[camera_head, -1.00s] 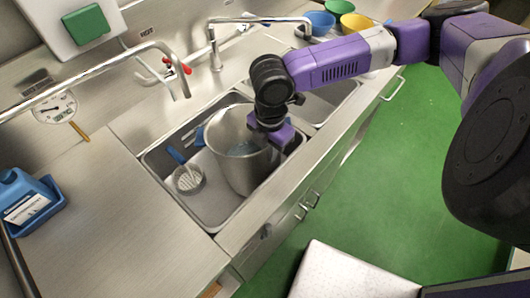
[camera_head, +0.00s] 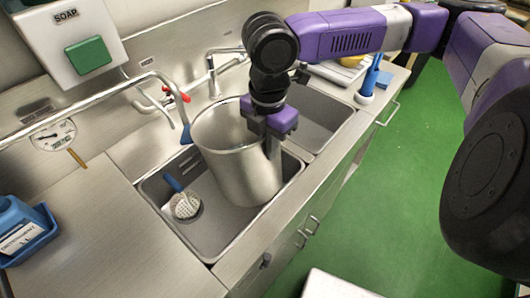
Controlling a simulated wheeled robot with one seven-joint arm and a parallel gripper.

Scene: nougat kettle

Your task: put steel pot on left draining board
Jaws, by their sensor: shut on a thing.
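The steel pot (camera_head: 222,158) is a tall, open, roughly upright vessel over the left sink basin (camera_head: 225,222). Its rim stands above the sink edge, and its lower part is still within the basin outline. My gripper (camera_head: 271,147) is shut on the pot's right rim, with the fingers pointing down and partly hidden at the wall. The left draining board (camera_head: 110,225) is the bare steel counter to the left of the basin. The pot's inside shows only in part.
Long faucets (camera_head: 165,77) reach over the sink close to the pot. A blue bottle in a tray (camera_head: 20,228) stands at the board's far left. The board's middle is clear.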

